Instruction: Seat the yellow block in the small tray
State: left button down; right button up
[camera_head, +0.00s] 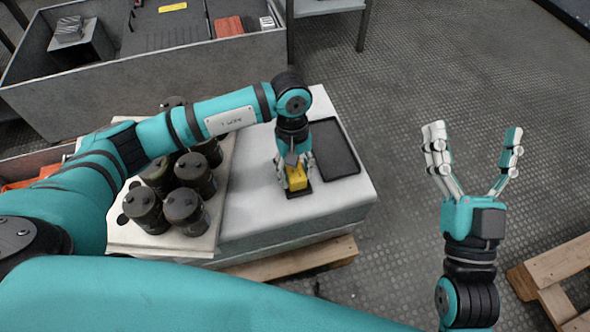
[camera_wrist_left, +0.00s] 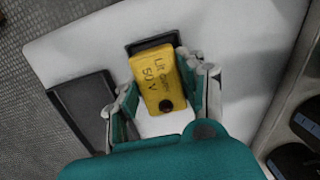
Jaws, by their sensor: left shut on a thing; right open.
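The yellow block (camera_head: 297,178) is at my left gripper (camera_head: 295,170) in the head view, over the small dark tray (camera_head: 304,191) on the white table. In the left wrist view the yellow block (camera_wrist_left: 158,82), with dark lettering and a black round spot, sits between the fingers of my left gripper (camera_wrist_left: 165,95), which is shut on it. The small tray (camera_wrist_left: 152,43) shows past the block's far end; the block hides the rest. I cannot tell whether the block touches the tray floor. My right gripper (camera_head: 472,165) is open and empty, right of the table over the floor.
A larger dark tray (camera_head: 333,148) lies beside the small tray, and also shows in the left wrist view (camera_wrist_left: 85,100). Several dark cylindrical capacitors (camera_head: 185,207) stand on a pale board left on the table. A wooden pallet (camera_head: 556,280) lies on the floor at right.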

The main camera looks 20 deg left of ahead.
dwell(0.7)
pick_arm(q)
jog(key=c, duration=0.7)
grip_release()
jog(key=r, duration=0.4)
jog(key=w+r, duration=0.1)
jog(key=r, duration=0.3)
jog(key=a+r, duration=0.1)
jog(key=r, duration=0.3)
jog(key=shift+w, duration=0.25)
jog(key=shift+f, duration=0.1)
